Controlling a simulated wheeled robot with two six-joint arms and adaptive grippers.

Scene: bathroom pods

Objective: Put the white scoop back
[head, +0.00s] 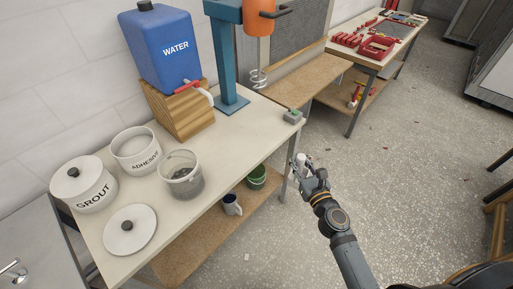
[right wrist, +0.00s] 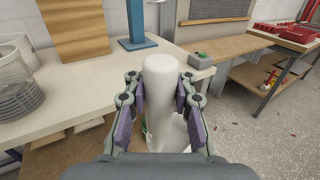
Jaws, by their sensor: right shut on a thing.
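My right gripper (head: 304,168) is beyond the front right corner of the mixing bench, over the floor. It is shut on the white scoop (right wrist: 163,80), whose thick white handle stands between the two finger pads in the right wrist view. The lower part of the scoop shows only partly behind the right finger. The adhesive tub (head: 137,152) is white and open on the bench. Its likely lid (head: 129,232), white with a dark knob, lies on the bench in front. The grout tub (head: 84,186) has its lid on. My left gripper is not in view.
A clear bucket (head: 182,180) with grey contents stands on the bench (head: 235,142). A blue water container (head: 160,50) sits on a wooden block behind. A blue mixer stand (head: 229,70) and a small switch box (head: 293,116) are at right. A mug and green bucket (head: 257,177) stand below.

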